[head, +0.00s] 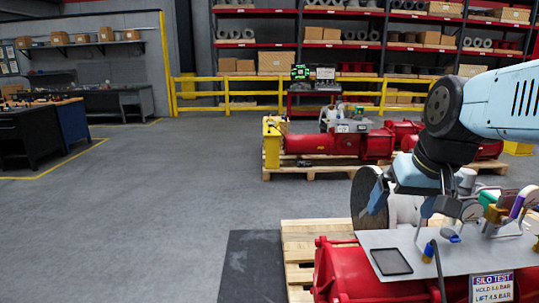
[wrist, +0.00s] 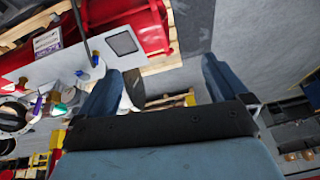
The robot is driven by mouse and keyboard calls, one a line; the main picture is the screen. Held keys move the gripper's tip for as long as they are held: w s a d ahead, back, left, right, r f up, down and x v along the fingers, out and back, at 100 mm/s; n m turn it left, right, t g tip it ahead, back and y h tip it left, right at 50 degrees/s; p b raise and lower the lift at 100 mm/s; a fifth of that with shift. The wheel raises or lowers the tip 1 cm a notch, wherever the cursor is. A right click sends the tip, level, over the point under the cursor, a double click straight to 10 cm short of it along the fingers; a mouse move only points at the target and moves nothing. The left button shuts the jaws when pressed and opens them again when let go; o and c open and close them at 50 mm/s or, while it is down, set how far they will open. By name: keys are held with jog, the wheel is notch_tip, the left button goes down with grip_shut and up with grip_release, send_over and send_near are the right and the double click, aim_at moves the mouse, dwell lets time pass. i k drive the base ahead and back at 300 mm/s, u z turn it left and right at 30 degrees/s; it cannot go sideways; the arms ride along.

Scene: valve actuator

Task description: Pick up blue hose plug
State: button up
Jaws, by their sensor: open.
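Two small blue parts are on the grey panel above the red actuator. One is an upright blue piece (head: 428,252) at the top of a dark blue hose, also in the wrist view (wrist: 95,58). The other is a blue piece (head: 451,236) lying farther back, also in the wrist view (wrist: 81,74). I cannot tell which is the hose plug. My gripper (head: 432,208) hangs above the panel's back edge, apart from both. In the wrist view its two blue fingers (wrist: 167,66) are spread with nothing between them, and both blue parts are left of them.
The red actuator (head: 340,280) rests on a wooden pallet (head: 300,240). The floor to the left is clear.

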aim_at(429, 250)
jog(key=z, duration=0.45)
jog(key=i, duration=0.1)
jog(key=u, duration=2.75)
jog(key=k, duration=1.15)
jog(key=u, duration=2.35)
jog(key=i, duration=0.1)
jog(key=z, duration=4.5)
